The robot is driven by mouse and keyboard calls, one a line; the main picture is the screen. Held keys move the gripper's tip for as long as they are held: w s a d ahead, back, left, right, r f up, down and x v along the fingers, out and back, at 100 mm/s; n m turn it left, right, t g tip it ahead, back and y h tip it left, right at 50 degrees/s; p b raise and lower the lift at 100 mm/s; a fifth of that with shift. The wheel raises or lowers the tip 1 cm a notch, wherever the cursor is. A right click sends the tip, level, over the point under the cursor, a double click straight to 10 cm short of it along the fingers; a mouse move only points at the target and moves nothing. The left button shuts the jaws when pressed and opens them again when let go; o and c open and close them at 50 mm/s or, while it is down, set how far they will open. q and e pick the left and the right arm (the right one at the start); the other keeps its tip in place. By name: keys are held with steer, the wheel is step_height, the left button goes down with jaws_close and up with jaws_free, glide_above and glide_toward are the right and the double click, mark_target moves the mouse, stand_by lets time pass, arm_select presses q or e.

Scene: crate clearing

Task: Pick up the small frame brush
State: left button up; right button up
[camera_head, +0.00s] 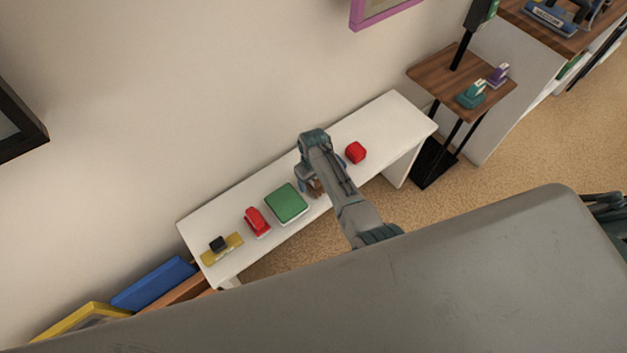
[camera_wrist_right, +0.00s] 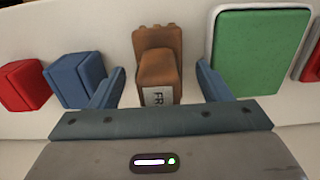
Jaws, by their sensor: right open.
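The small frame brush (camera_wrist_right: 158,68) appears to be the brown block-like thing with a stepped top and a white label that starts with "FR". In the right wrist view it lies between the two spread fingers of my right gripper (camera_wrist_right: 158,85), with gaps on both sides. In the head view my right gripper (camera_head: 308,182) is over the white table, and only a small brown part of the brush (camera_head: 317,188) shows beside it. The rest is hidden by my arm. The right gripper is open and holds nothing. My left gripper is not in view.
On the white table (camera_head: 405,115) stand a green-topped box (camera_head: 287,203), a red thing (camera_head: 257,221), a yellow thing with a black block (camera_head: 221,248) and a red block (camera_head: 356,152). The right wrist view shows a blue block (camera_wrist_right: 77,80) close beside the brush.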

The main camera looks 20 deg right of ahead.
steer(key=shift+f, duration=0.3)
steer(key=c, duration=1.1)
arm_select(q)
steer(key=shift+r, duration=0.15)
arm_select(e)
steer(key=shift+r, duration=0.15)
steer(key=shift+c, duration=0.2)
